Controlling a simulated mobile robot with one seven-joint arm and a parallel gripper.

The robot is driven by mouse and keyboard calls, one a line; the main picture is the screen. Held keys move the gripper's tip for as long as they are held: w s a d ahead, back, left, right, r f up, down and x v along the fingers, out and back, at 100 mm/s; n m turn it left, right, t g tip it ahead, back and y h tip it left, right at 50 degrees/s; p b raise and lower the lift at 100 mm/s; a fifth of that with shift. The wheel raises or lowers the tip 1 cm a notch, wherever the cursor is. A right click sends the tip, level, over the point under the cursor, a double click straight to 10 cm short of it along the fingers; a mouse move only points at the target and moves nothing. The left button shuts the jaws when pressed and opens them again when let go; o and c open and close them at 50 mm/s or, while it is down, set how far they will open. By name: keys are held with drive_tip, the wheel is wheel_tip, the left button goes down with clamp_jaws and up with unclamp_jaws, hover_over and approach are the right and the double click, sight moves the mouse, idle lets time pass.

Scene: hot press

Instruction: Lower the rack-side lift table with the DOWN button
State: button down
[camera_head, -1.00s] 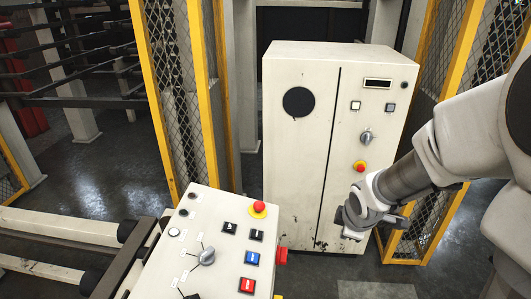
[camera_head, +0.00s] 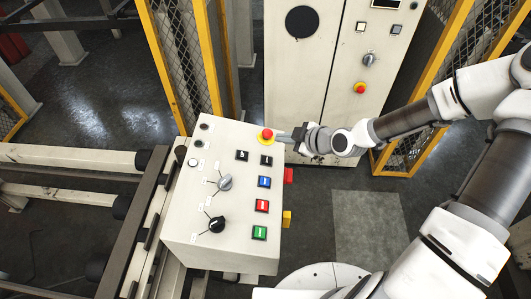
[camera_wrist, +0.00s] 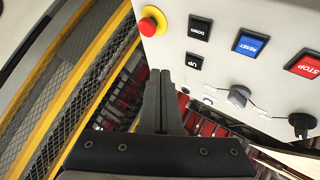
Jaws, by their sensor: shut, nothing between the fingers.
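The sloped control panel (camera_head: 190,240) stands at lower centre in the head view. Its black DOWN button (camera_head: 266,160) sits above the blue button and right of the black UP button (camera_head: 242,155). In the wrist view the DOWN button (camera_wrist: 200,28) and UP button (camera_wrist: 194,62) show readable labels. My gripper (camera_head: 281,137) is shut and empty near the panel's top right corner, by the red emergency stop (camera_head: 265,135). In the wrist view the closed fingertips (camera_wrist: 160,72) are left of the UP button. No contact with either button shows. The lift table cannot be identified for certain.
The blue RESET button (camera_wrist: 250,43) and red STOP button (camera_wrist: 303,65) are in line with DOWN. A grey knob (camera_head: 225,183) and black knob (camera_head: 216,224) stick up. Behind are a white cabinet (camera_head: 300,70) and yellow-framed mesh fence (camera_head: 178,70).

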sight(267, 160)
drive_tip(key=shift+w+a+r+y, duration=0.15)
drive_tip(key=shift+a+r+y, duration=0.1)
drive_tip(key=shift+r+y, duration=0.05)
drive_tip(key=shift+f, duration=0.2)
drive_tip(key=f+b, duration=0.2)
drive_tip(key=a+f+b, duration=0.1)
drive_tip(key=f+b, duration=0.1)
drive_tip(key=f, duration=0.1)
drive_tip(key=f+b, duration=0.2)
drive_tip(key=shift+a+f+b, duration=0.25)
drive_tip(key=shift+a+b, duration=0.05)
drive_tip(key=shift+a, duration=0.1)
drive_tip(key=shift+a+f+b, duration=0.15)
drive_tip(key=shift+f+b, duration=0.2)
drive_tip(key=shift+f, duration=0.1)
idle(1.5)
drive_tip(key=shift+a+f+b, duration=0.1)
drive_tip(key=shift+f+b, duration=0.25)
drive_tip(key=shift+b, duration=0.2)
